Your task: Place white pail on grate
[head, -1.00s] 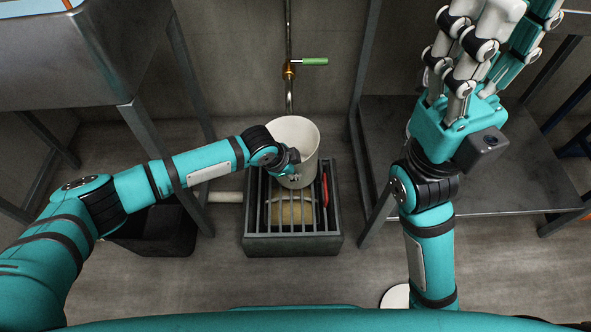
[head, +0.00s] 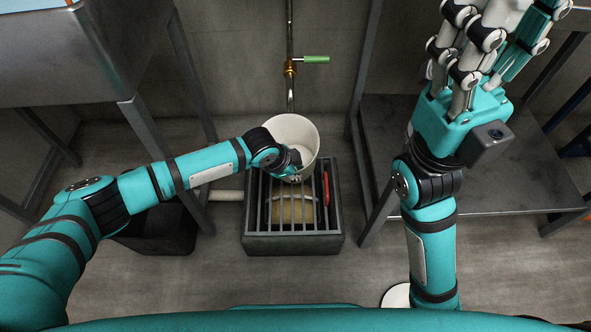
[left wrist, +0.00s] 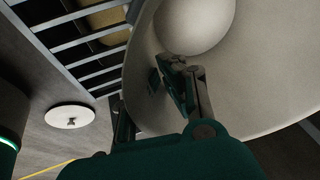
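The white pail (head: 283,128) is upright or slightly tilted at the far part of the grate (head: 293,224) in the head view. Its open top faces up, and its base overlaps the far bars. I cannot tell whether it rests fully on them. My left gripper (head: 294,163) is at the pail's near-left rim.
A pipe with a green-handled valve (head: 316,59) stands behind the pail. A red-handled object (head: 326,188) lies at the grate's right side. A black bin (head: 160,230) is left, beside a metal stand leg. A dark metal shelf (head: 490,170) is right. The front floor is mostly clear.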

